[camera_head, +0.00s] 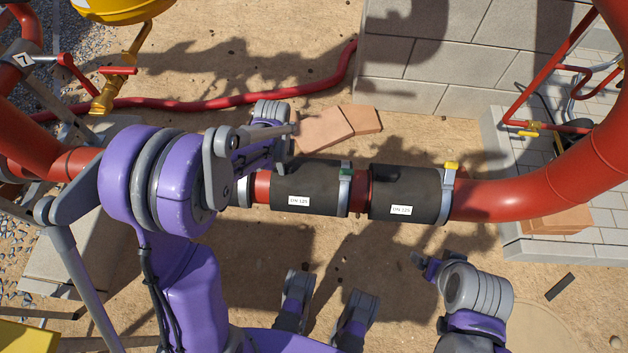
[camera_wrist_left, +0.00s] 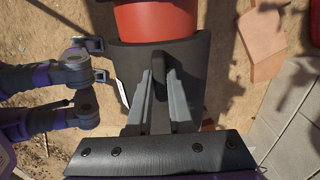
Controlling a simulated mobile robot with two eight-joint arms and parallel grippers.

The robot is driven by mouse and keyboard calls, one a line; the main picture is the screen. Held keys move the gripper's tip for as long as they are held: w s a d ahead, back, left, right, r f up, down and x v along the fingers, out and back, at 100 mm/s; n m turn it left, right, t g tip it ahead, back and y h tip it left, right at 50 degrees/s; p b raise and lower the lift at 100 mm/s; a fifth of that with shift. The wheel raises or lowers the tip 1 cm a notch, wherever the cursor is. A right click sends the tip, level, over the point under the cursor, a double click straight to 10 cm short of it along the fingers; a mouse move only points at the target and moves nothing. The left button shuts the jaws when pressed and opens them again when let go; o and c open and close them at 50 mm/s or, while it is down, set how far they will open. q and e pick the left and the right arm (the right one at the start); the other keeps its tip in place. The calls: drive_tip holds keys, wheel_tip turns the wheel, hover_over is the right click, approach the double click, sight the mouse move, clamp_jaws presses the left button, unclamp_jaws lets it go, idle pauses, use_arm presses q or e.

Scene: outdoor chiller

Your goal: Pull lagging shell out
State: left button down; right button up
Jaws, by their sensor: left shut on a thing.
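A dark lagging shell (camera_head: 325,188) marked DN 125 sits around the red pipe in the head view. A second dark shell (camera_head: 405,192) with the same marking sits to its right, with a strip of red pipe between them. In the left wrist view, my left gripper (camera_wrist_left: 162,82) is shut on a dark upright tab (camera_wrist_left: 161,68) on a shell (camera_wrist_left: 192,72). In the head view, my left gripper (camera_head: 290,158) is at the left shell's upper edge, its tips mostly hidden by the arm. My right gripper (camera_head: 427,264) is below the right shell, apart from it; its jaws are unclear.
Metal bands with a green catch (camera_head: 346,172) and a yellow catch (camera_head: 451,166) sit at the shells' right ends. The red pipe (camera_head: 500,198) curves up at the right.

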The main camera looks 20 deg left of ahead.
use_arm(q)
drive_tip(key=shift+r+p, duration=0.35)
drive_tip(key=shift+r, duration=0.3)
drive_tip(key=shift+r+p, duration=2.1)
drive_tip(key=shift+r, duration=1.1)
drive_tip(key=c, duration=1.4)
unclamp_jaws()
clamp_jaws()
